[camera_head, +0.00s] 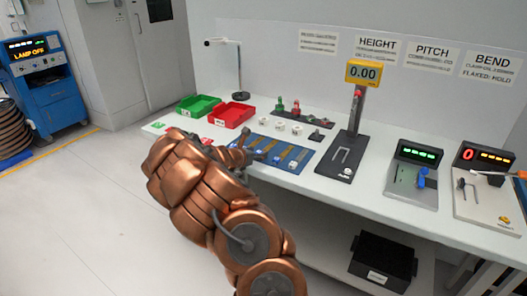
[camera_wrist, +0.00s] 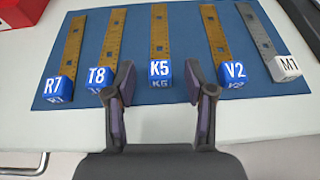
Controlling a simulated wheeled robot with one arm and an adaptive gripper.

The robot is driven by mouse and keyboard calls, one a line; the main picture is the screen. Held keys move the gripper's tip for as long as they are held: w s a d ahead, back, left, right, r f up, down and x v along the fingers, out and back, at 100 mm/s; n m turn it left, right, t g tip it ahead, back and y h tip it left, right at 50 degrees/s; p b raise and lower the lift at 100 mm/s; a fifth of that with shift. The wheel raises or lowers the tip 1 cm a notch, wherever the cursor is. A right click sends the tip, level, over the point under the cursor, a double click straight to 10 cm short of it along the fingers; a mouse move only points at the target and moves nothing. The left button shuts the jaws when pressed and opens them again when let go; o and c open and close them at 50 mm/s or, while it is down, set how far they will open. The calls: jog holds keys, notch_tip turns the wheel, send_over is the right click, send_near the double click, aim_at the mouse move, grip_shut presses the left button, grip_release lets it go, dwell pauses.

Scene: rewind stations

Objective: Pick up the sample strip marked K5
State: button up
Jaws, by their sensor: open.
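The sample strip K5 (camera_wrist: 160,33) is a brass-coloured strip with a blue block (camera_wrist: 160,74) marked K5 at its near end. It lies on the blue mat (camera_wrist: 120,45) in the wrist view, in the middle of a row. My gripper (camera_wrist: 160,82) is open, with one finger on each side of the K5 block in the picture. Whether the fingers touch the mat or hover above it, I cannot tell. In the head view my gripper (camera_head: 251,149) is over the left part of the mat (camera_head: 308,154), and my arm hides part of it.
Strips R7 (camera_wrist: 70,50) and T8 (camera_wrist: 112,45) lie left of K5; V2 (camera_wrist: 217,35) and the grey M1 (camera_wrist: 258,35) lie right. A red bin (camera_head: 231,115) and green bin (camera_head: 198,105) stand behind. The height gauge (camera_head: 347,140) stands right of the mat.

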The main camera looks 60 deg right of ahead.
jog(key=shift+d+f, duration=0.1)
jog(key=shift+d, duration=0.25)
jog(key=shift+c, duration=0.4)
grip_shut()
